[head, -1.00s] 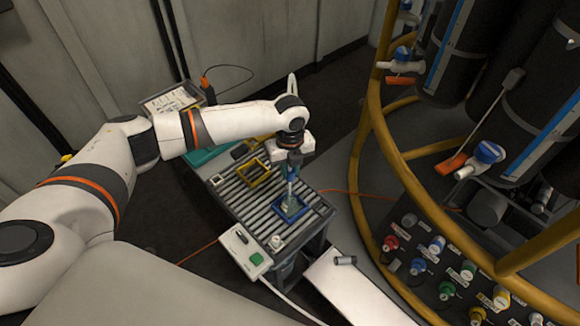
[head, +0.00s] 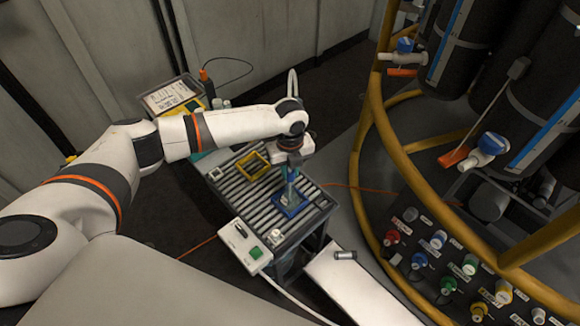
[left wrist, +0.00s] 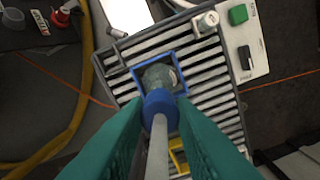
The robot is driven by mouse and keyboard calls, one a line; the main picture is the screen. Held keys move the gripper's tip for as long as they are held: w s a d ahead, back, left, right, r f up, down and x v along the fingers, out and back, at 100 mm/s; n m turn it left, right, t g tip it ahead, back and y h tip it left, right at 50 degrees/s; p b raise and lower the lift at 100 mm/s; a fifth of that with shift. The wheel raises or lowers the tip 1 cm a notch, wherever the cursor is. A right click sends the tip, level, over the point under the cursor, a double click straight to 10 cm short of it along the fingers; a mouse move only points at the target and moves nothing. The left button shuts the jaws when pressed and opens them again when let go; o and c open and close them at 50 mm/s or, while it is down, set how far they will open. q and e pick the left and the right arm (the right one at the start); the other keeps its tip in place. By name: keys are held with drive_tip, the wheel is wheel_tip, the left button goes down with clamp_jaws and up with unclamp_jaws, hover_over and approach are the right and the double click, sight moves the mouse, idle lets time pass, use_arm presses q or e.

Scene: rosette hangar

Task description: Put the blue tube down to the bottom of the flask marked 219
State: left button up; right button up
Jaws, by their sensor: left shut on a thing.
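My left gripper (left wrist: 158,128) has teal fingers and is shut on the blue tube (left wrist: 160,105), which shows as a blue cylinder with a pale grey hose running back from it. Just beyond the tube is a glassy, greyish flask (left wrist: 158,76) standing inside a blue square frame (left wrist: 139,72) on the slatted bench. The tube overlaps the flask's mouth in the left wrist view; how deep it reaches is hidden. In the head view my left gripper (head: 292,186) is right over the blue frame (head: 290,208). No number on the flask is readable. My right gripper is not in view.
A yellow square frame (head: 252,167) stands beside it on the slatted bench (head: 235,190). A switch box with a green button (head: 245,245) sits at the bench's near edge. Yellow rails (head: 362,190) and dark cylinders (head: 460,50) stand to the right.

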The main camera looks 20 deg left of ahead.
use_arm(q)
drive_tip(key=shift+f, duration=0.5)
idle(0.3)
drive_tip(key=o, duration=1.5)
drive_tip(key=shift+r, duration=0.1)
drive_tip(key=shift+r+p, duration=2.95)
drive_tip(key=shift+p, duration=0.15)
drive_tip(key=shift+s+f, duration=0.1)
